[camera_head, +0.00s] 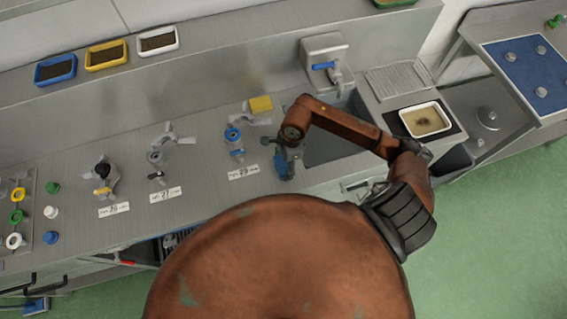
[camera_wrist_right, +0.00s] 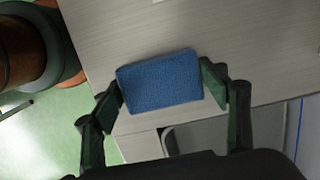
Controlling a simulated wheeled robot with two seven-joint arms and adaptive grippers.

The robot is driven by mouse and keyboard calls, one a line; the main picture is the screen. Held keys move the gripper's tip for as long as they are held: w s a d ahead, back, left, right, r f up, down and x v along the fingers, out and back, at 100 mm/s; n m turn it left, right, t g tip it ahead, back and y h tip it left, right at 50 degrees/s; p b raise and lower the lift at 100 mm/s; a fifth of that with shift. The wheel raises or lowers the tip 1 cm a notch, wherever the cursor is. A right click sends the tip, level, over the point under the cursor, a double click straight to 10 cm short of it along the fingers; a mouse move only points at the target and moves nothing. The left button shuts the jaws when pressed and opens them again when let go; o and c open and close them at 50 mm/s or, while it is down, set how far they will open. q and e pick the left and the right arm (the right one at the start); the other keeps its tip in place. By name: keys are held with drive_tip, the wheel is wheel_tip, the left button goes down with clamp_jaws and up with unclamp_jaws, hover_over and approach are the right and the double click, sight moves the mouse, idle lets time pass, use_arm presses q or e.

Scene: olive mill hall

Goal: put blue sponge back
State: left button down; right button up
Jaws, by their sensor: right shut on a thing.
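The blue sponge (camera_wrist_right: 160,82) fills the middle of the right wrist view, a flat rectangular block with a finger pad at each short side. My right gripper (camera_wrist_right: 164,86) is shut on it. In the head view, my right gripper (camera_head: 285,158) is over the counter just left of the sink, with the blue sponge (camera_head: 283,168) partly hidden by the fingers. From these views I cannot tell whether the sponge touches the counter. A yellow sponge (camera_head: 261,104) lies on the counter behind the gripper. My left gripper is not in view.
The sink (camera_head: 328,146) and tap (camera_head: 325,62) are right of the gripper. A white dish (camera_head: 425,120) stands farther right. Clamp-like fittings (camera_head: 236,139) with labels stand to the left. Blue (camera_head: 55,70), yellow (camera_head: 106,54) and white (camera_head: 157,41) trays sit on the back ledge.

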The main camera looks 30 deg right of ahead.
drive_tip(key=shift+f, duration=0.2)
drive_tip(key=o, duration=1.1)
drive_tip(key=shift+r, duration=0.15)
drive_tip(key=shift+r, duration=0.25)
wheel_tip(320, 180, up, 12)
drive_tip(key=d+b, duration=0.1)
drive_tip(key=shift+s+d+f, duration=0.2)
drive_tip(key=shift+d+f, duration=0.05)
drive_tip(key=shift+d, duration=0.1)
